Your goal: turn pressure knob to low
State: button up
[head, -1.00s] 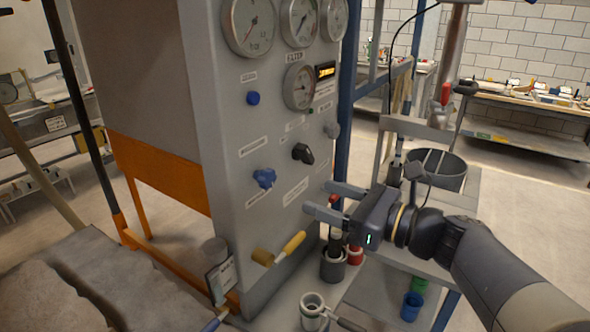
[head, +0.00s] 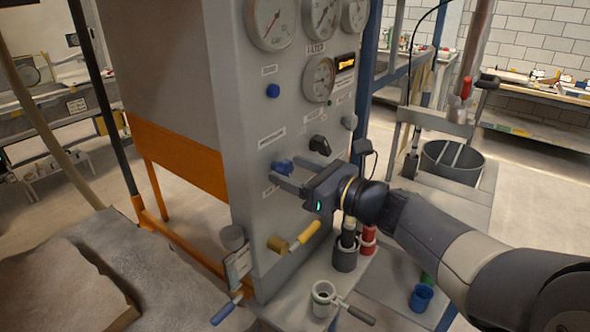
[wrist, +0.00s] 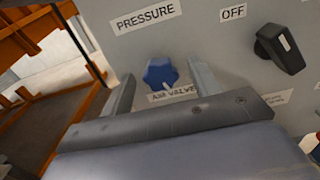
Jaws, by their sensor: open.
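A blue lobed knob (head: 281,166) sits on the grey panel. In the wrist view this blue knob (wrist: 160,73) has a PRESSURE label (wrist: 146,17) above it and an AIR VALVE label (wrist: 172,94) just below. My gripper (head: 280,173) is open in front of the panel. In the wrist view my gripper (wrist: 162,76) has one finger on each side of the blue knob, apart from it. A black pointer knob (wrist: 280,48) with a white line is to the right, below an OFF label (wrist: 233,13). I see no LOW mark.
A yellow-handled lever (head: 304,236) sticks out below my gripper. A metal cup (head: 323,299) and a dark holder (head: 345,255) stand below. A sand bed (head: 60,285) is at left.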

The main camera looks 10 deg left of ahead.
jog(key=c, duration=1)
jog(key=shift+f+n+b, duration=0.1)
jog(key=shift+n+b, duration=0.2)
jog(key=shift+b, duration=0.15)
